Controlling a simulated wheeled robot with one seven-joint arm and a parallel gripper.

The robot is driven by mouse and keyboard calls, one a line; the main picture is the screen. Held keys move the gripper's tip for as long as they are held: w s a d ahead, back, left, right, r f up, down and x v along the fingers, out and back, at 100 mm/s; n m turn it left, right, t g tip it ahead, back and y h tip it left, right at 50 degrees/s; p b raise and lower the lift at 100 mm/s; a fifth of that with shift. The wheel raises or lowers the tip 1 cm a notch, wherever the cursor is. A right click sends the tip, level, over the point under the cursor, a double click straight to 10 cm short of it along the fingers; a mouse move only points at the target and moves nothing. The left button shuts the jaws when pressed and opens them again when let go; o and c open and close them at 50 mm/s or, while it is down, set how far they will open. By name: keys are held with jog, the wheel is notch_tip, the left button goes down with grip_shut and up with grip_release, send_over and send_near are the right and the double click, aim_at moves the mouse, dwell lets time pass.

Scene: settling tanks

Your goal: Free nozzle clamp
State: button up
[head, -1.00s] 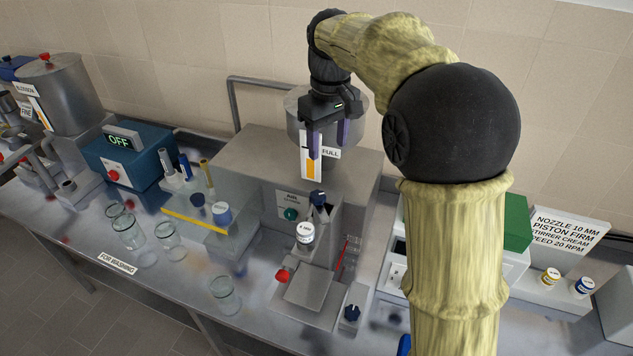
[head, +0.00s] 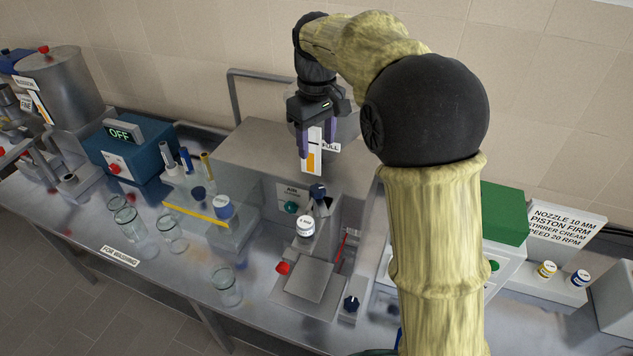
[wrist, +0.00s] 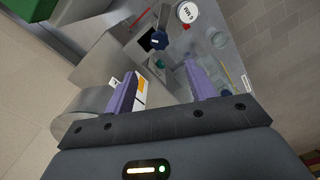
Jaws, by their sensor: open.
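A grey filling machine stands mid-bench in the head view, its steel hopper (head: 345,122) behind my gripper. On its front are a white nozzle piece (head: 305,226), marked 6 MM in the wrist view (wrist: 187,12), and a dark blue knob (head: 318,190) above it, also in the wrist view (wrist: 160,41). Which part is the clamp is not labelled; the knob beside the nozzle may be it. My gripper (head: 315,143), with purple fingers, is open and empty, above the machine in front of the hopper. The wrist view shows its fingers (wrist: 162,78) apart, with nothing between them.
A second dark blue knob (head: 351,304) and a red knob (head: 283,267) flank a square plate (head: 309,281) low on the machine. Glass beakers (head: 226,287) stand left. A clear guard (head: 230,195) with a yellow edge is beside the machine. A sign (head: 557,226) reads NOZZLE 10 MM.

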aim_at(317, 188)
notch_tip(317, 188, down, 13)
jog(key=p, duration=0.2)
jog(key=shift+r+p, duration=0.1)
jog(key=shift+p, duration=0.25)
jog(key=c, duration=1)
